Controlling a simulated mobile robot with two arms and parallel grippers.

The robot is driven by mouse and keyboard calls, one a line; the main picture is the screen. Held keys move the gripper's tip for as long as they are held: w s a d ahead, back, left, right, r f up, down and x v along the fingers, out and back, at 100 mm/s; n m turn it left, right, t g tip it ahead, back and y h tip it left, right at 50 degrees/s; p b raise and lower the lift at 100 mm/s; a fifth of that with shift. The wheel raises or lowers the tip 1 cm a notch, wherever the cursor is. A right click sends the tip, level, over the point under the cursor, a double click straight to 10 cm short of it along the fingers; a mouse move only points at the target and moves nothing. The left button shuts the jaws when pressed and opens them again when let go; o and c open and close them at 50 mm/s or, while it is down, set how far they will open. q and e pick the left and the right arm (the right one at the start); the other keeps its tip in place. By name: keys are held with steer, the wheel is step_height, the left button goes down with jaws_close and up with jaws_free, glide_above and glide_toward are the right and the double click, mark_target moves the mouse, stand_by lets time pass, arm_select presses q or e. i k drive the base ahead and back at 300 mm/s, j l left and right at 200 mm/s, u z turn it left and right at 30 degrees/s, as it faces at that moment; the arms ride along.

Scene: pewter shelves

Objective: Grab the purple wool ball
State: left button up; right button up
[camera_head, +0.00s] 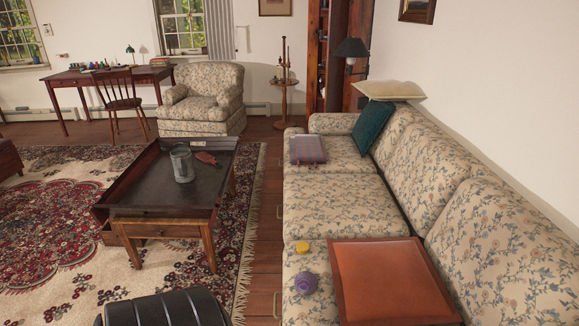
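The purple wool ball (306,283) rests on the near seat of the floral sofa (333,207). It sits close to the left front edge of the seat. A wooden tray-like piece with an orange-brown top (385,277) lies just to its right. A small yellow round thing (302,247) lies just beyond the ball. Neither of my grippers is in view.
A dark wooden coffee table (160,220) holding a grey metal mug (182,162) stands left of the sofa on a patterned rug (60,225). A narrow wooden floor strip (268,200) lies between rug and sofa. A floral armchair (203,100) stands farther back.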

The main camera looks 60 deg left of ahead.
mark_target(305, 281)
steer(key=k+l+u, duration=0.1)
steer(key=u, duration=0.3)
steer(key=l+u, duration=0.15)
steer(key=u, duration=0.3)
steer(key=k+u, duration=0.2)
steer(key=u, duration=0.2)
steer(key=k+u, duration=0.1)
steer(key=u, duration=0.35)
steer(key=i, duration=0.45)
steer(key=l, duration=0.05)
